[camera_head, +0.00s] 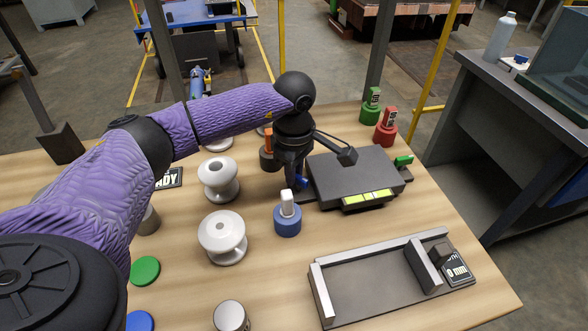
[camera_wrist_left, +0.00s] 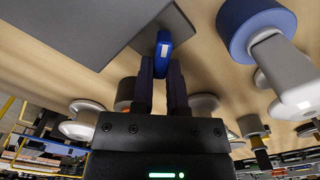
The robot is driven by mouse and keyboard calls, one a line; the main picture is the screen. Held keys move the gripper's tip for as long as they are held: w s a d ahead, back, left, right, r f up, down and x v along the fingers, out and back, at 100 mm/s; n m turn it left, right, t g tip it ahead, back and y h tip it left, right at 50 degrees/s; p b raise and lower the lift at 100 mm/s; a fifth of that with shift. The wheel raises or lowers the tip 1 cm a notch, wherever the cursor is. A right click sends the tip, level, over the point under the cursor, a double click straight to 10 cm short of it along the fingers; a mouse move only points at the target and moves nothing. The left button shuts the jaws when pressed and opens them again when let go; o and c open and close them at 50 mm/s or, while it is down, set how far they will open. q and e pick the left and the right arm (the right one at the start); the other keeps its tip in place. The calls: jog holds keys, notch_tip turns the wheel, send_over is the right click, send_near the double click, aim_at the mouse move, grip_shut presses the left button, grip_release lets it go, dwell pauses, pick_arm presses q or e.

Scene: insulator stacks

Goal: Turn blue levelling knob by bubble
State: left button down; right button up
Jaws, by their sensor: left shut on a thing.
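The dark grey levelling box (camera_head: 355,172) sits on the wooden table, with a yellow-green bubble vial (camera_head: 367,198) along its front edge. The bubble itself is too small to tell. A blue levelling knob (camera_head: 303,181) shows at the box's left front corner. My left gripper (camera_head: 296,182) reaches down beside that corner and is shut on the knob. In the left wrist view the blue knob (camera_wrist_left: 164,50) is between the fingertips (camera_wrist_left: 163,70), next to the box's grey underside or plate (camera_wrist_left: 110,25). A green knob (camera_head: 403,161) is at the box's right side. My right gripper is not in view.
A blue cylinder with a white top (camera_head: 288,220) stands close in front of the gripper. White insulators (camera_head: 222,236) stand to the left. A grey tray with a "0 mm" gauge (camera_head: 375,290) lies at front right. Green (camera_head: 370,110) and red (camera_head: 385,133) pieces stand behind the box.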

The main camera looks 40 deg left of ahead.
pick_arm(q)
jog(key=c, duration=0.6)
grip_release()
jog(key=shift+c, duration=0.2)
notch_tip(320, 180, up, 10)
jog(key=p, duration=0.3)
